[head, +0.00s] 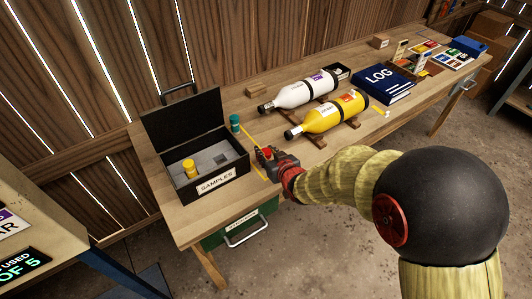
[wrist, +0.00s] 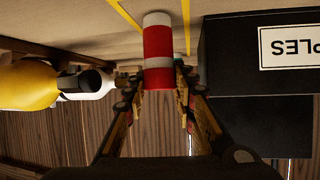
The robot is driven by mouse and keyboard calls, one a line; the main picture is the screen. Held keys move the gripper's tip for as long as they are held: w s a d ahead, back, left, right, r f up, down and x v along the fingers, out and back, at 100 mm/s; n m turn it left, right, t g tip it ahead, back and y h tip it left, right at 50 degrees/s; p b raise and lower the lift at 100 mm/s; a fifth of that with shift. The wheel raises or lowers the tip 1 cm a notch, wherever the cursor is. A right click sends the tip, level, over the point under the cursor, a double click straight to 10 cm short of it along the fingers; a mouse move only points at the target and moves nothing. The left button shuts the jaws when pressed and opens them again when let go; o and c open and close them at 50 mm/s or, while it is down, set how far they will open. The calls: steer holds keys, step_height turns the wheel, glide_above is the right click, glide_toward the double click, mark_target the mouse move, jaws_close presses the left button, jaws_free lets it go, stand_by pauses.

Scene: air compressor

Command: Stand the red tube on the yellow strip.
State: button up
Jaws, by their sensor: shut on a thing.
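The red tube (wrist: 158,42) has a white end and a pale band. It is between the fingers of my gripper (wrist: 160,95), which is shut on it. The wrist view is upside down, and the tube's white end points toward the tabletop. I cannot tell whether it touches. In the head view a little red of the tube (head: 266,152) shows at my gripper (head: 267,161), right of the samples box. The yellow strip (head: 250,140) runs along the table beside the box, partly hidden by my gripper. Yellow lines (wrist: 187,18) flank the tube's end in the wrist view.
The open black samples box (head: 222,181) holds a yellow tube (head: 189,168). A teal tube (head: 235,123) stands behind, near the strip's far end. White (head: 300,94) and yellow bottles (head: 335,114) lie on wooden rests to the right. A blue log book (head: 384,84) lies beyond.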

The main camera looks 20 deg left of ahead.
steer(key=shift+f, duration=0.2)
steer(key=o, duration=1.1)
steer(key=shift+r, duration=0.1)
steer(key=shift+r, duration=0.2)
steer(key=p+v, duration=0.3)
steer(key=v, duration=0.9)
steer(key=shift+d+f+p, duration=0.1)
steer(key=shift+f+p, duration=0.1)
steer(key=shift+p, duration=0.2)
